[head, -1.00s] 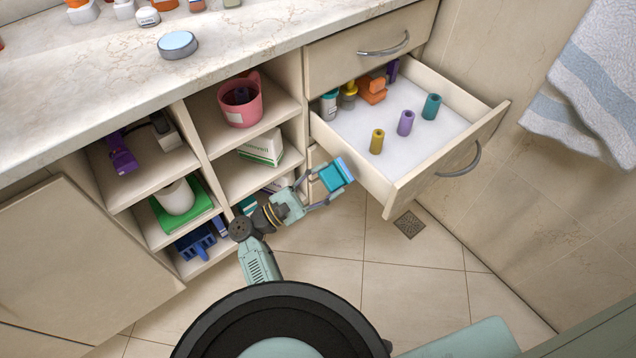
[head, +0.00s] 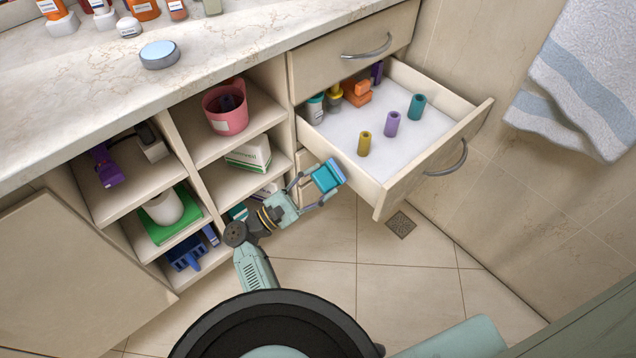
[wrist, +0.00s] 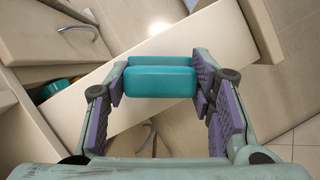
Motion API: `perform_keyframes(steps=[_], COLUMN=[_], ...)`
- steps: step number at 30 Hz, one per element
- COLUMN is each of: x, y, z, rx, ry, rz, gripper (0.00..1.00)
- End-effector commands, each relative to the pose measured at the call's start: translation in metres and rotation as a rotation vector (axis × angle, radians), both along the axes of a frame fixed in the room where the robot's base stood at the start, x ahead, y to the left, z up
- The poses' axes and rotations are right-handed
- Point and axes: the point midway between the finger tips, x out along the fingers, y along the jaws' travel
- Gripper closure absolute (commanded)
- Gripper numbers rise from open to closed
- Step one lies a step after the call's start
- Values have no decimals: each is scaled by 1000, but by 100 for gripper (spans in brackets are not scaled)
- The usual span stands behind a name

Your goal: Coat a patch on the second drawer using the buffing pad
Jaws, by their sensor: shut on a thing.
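My gripper (head: 318,187) is shut on the buffing pad (head: 328,176), a teal block with a blue face. The wrist view shows the pad (wrist: 160,82) between the two purple-lined fingers. The gripper is below and left of the open second drawer (head: 412,187), close to its left side wall and apart from it as far as I can tell. The drawer floor is white and holds a yellow cylinder (head: 364,144), a purple one (head: 392,124) and a teal one (head: 416,107). No coated patch can be made out.
Bottles and orange blocks (head: 357,92) crowd the drawer's back. The closed top drawer (head: 350,50) is above. Open shelves at left hold a pink cup (head: 226,108), a carton (head: 249,155) and a green box (head: 164,222). A towel (head: 585,75) hangs at right. The floor in front is clear.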

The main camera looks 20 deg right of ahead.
Motion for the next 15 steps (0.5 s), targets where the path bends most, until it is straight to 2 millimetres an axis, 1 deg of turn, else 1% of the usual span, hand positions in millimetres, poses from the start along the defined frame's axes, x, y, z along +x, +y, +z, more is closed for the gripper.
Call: perform_keyframes(steps=[15], x=[4], y=[-10], z=[0], rx=[0], ry=[-1], rz=[-1], gripper=[73])
